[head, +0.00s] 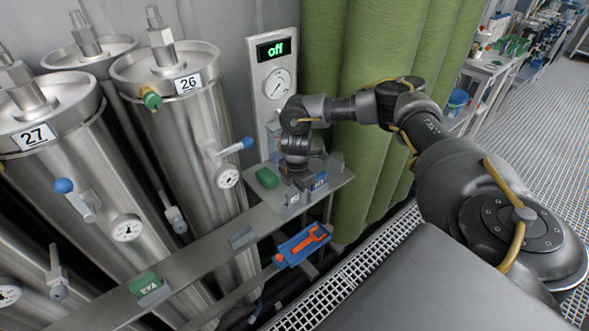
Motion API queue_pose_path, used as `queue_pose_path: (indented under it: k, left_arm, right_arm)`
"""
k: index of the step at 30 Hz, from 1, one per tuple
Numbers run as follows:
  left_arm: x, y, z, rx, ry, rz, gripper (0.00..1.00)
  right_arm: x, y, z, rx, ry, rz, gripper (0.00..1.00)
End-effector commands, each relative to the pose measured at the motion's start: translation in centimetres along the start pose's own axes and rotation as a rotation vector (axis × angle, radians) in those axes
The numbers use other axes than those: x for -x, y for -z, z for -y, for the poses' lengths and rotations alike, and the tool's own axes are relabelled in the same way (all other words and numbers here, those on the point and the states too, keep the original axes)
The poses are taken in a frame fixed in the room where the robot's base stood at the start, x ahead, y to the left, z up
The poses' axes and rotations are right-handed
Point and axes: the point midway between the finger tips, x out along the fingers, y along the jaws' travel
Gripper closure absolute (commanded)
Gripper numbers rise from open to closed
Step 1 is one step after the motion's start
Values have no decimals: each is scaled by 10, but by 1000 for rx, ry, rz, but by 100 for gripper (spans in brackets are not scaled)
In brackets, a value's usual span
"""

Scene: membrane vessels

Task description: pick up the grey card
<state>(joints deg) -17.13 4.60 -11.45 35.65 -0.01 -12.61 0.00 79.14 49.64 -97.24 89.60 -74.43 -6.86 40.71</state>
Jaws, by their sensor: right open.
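My right gripper (303,183) is at the small shelf (262,209) below the gauge panel, pointing down. It is open. A small grey piece with a pale label (293,197), which looks like the grey card, stands on the shelf at the left side of the fingers. A blue labelled card (320,181) is at their right side. I cannot tell whether the fingers touch either one. Another plain grey piece (243,238) sits on the long rail to the lower left. My left gripper is not in view.
A green block (266,178) lies on the shelf left of the gripper. An orange tool on a blue holder (303,245) hangs below the shelf. A green labelled card (146,285) is on the rail. Steel vessels (190,150) with valve handles stand left; green cylinders (385,55) stand behind.

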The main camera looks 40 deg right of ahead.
Motion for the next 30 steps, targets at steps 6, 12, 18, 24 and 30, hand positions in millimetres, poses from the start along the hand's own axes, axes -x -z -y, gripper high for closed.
queue_pose_path:
  k: [6, 12, 18, 24, 30]
  left_arm:
    - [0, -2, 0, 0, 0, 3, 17]
    - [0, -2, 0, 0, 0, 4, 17]
    - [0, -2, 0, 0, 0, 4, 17]
    - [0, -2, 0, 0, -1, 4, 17]
    - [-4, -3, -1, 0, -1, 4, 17]
  right_arm:
    - [-2, 0, 0, 0, 0, 0, 56]
    - [-2, 0, 0, 0, 0, 0, 77]
    - [-2, 0, 0, 0, 0, 0, 100]
    - [-2, 0, 0, -1, -1, 0, 100]
    - [4, 0, -1, -1, -2, 0, 100]
